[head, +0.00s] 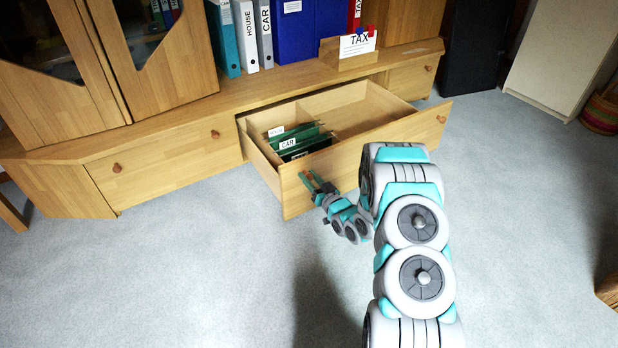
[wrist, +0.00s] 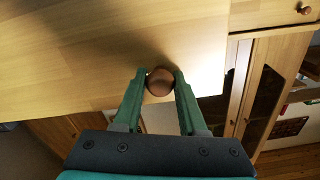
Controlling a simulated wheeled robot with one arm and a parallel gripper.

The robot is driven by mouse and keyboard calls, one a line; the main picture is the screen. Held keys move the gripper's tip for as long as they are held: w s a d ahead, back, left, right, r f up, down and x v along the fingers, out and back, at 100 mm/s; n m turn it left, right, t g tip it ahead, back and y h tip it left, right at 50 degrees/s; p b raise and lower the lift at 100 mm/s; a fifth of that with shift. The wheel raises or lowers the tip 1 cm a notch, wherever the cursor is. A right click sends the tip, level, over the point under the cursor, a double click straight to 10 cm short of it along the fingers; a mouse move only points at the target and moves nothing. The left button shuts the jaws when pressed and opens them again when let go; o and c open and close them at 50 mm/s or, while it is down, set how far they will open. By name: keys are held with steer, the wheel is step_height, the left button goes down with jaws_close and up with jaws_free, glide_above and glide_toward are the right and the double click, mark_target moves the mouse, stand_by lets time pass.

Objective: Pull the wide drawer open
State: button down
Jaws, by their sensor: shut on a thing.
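The wide drawer (head: 375,147) in the low wooden cabinet stands pulled out. Its front also fills much of the wrist view (wrist: 80,65). Inside its left part are green hanging files (head: 295,138) with labels such as CAR; the right part looks empty. My gripper (head: 313,182) is at the left end of the drawer front. In the wrist view my gripper (wrist: 160,84) has its green fingers shut on a round brown knob (wrist: 159,80). A second knob (head: 441,119) is free at the drawer's right end.
A closed drawer (head: 165,165) lies to the left and a smaller one (head: 412,78) to the right. Binders (head: 246,38) and a TAX card (head: 357,43) in a wooden holder stand on the cabinet top. Grey carpet in front is clear.

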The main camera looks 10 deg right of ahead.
steer(key=shift+c, duration=2.3)
jaws_free()
steer(key=v, duration=0.8)
steer(key=shift+w+r, duration=0.15)
